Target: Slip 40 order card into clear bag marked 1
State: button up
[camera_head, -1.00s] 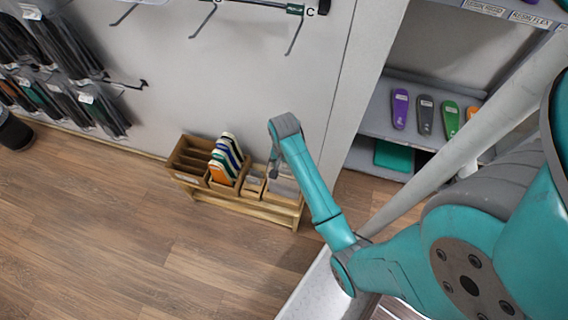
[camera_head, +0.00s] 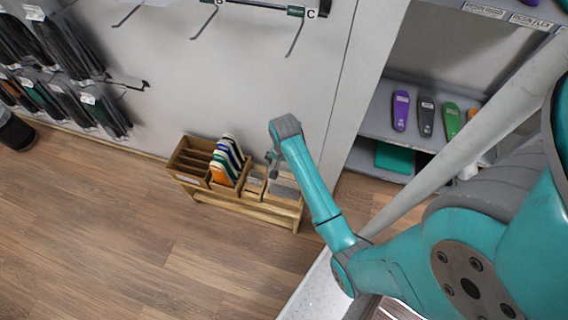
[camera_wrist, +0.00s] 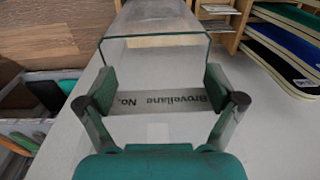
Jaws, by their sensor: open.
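My gripper (camera_wrist: 160,98) is open in the wrist view, with its two green fingers apart. Between and below the fingers a pale strip with upside-down print (camera_wrist: 155,101) shows, and a thin green outline spans beyond the fingertips. I cannot tell whether these belong to a card or a clear bag. I cannot pick out a 40 order card or a bag marked 1.
Colored insoles (camera_head: 227,160) stand in the rack, and some (camera_wrist: 285,45) show at right in the wrist view. Shelves with insoles (camera_head: 425,116) are at right. Hooks with dark packs (camera_head: 62,45) hang at far left.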

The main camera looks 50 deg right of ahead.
jog(key=shift+s+a+f+g+y, duration=0.15)
jog(key=shift+s+a+f, duration=0.2)
jog(key=shift+f, duration=0.15)
jog(key=shift+s+a+f+g+y, duration=0.15)
jog(key=shift+s+a+f, duration=0.15)
jog(key=shift+f, duration=0.2)
notch_tip(320, 180, up, 9)
jog(key=w+d, duration=0.1)
jog(key=shift+r, duration=0.2)
jog(key=s+a+f+n+t+h, duration=0.1)
jog(key=s+a+f+n+t, duration=0.15)
jog(key=s+a, duration=0.3)
jog(key=s+a+f+n+t+h, duration=0.1)
jog(key=s+a+f+n+t, duration=0.1)
jog(key=s+a+n+t, duration=0.4)
jog(key=s+a+r+n+t+y, duration=0.1)
jog(key=s+a+r+n+t, duration=0.1)
jog(key=s+r, duration=0.5)
jog(key=s+a+r+n+t, duration=0.3)
jog(key=s+a+r, duration=0.3)
jog(key=r, duration=0.9)
jog(key=shift+s+a+t+y, duration=0.4)
jog(key=shift+s+t, duration=0.15)
jog(key=shift+t, duration=0.1)
